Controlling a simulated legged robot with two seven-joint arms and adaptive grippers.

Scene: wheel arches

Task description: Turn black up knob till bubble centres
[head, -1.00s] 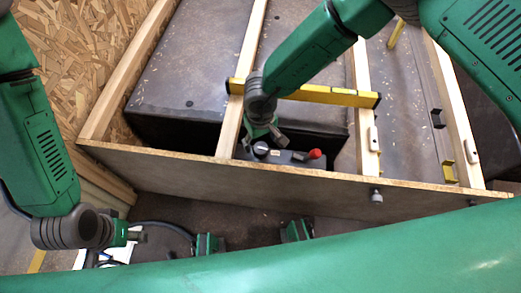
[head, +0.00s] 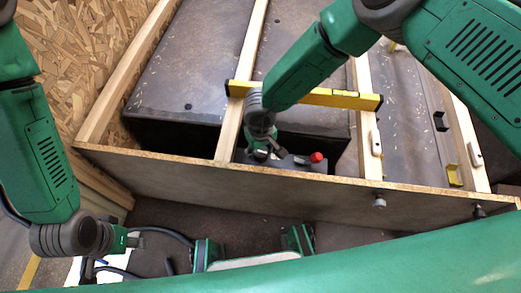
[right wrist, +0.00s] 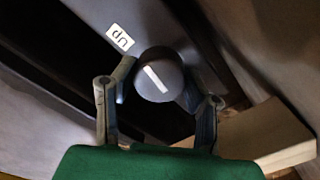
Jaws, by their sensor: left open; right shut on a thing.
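The black knob (right wrist: 159,78), round with a white pointer line, sits between the fingers of my right gripper (right wrist: 158,90) in the right wrist view. The line slants from upper left to lower right. A white "UP" label (right wrist: 120,37) is beside it. In the head view my right gripper (head: 262,153) is shut on this knob, mostly hiding it, on the dark control box (head: 292,162). A yellow spirit level (head: 325,97) lies across the wooden beams; its bubble is too small to read. My left gripper (head: 136,240) is open and empty at lower left.
A red button (head: 316,157) stands on the control box, right of my right gripper. A long front board (head: 230,183) runs before the box, with wooden beams (head: 245,60) behind it. Dark cables (head: 170,234) lie near my left gripper.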

